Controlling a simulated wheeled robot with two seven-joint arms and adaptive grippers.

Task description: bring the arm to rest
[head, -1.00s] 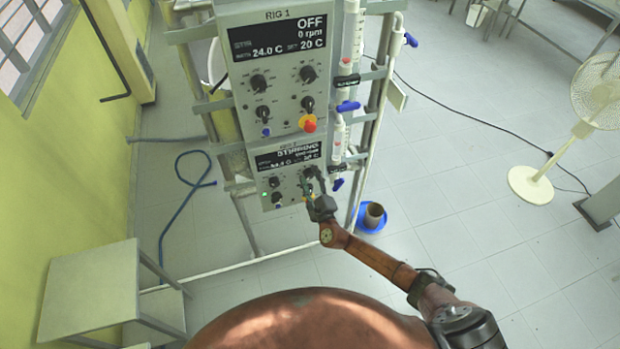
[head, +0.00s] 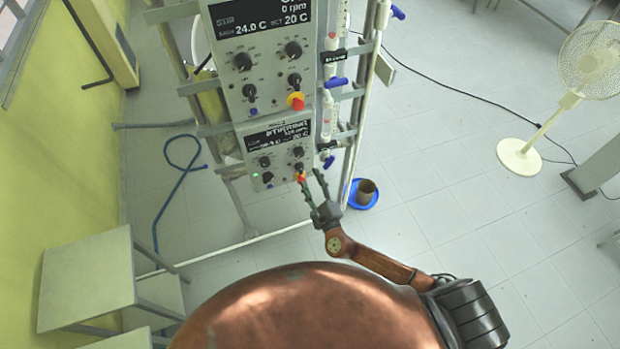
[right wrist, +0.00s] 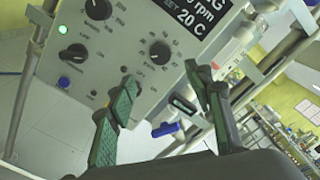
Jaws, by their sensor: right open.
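My right gripper (head: 312,182) is in front of the lower control box (head: 257,155) in the head view. Its two fingers are apart with nothing between them. The red-and-yellow button (head: 300,176) of the lower box shows beside the left fingertip; I cannot tell the exact gap. The lower display (head: 282,134) reads as stirring. My left gripper is not in view.
The upper control box (head: 265,75) sits above on the metal rack. Blue-handled valves (head: 336,82) line its right side.

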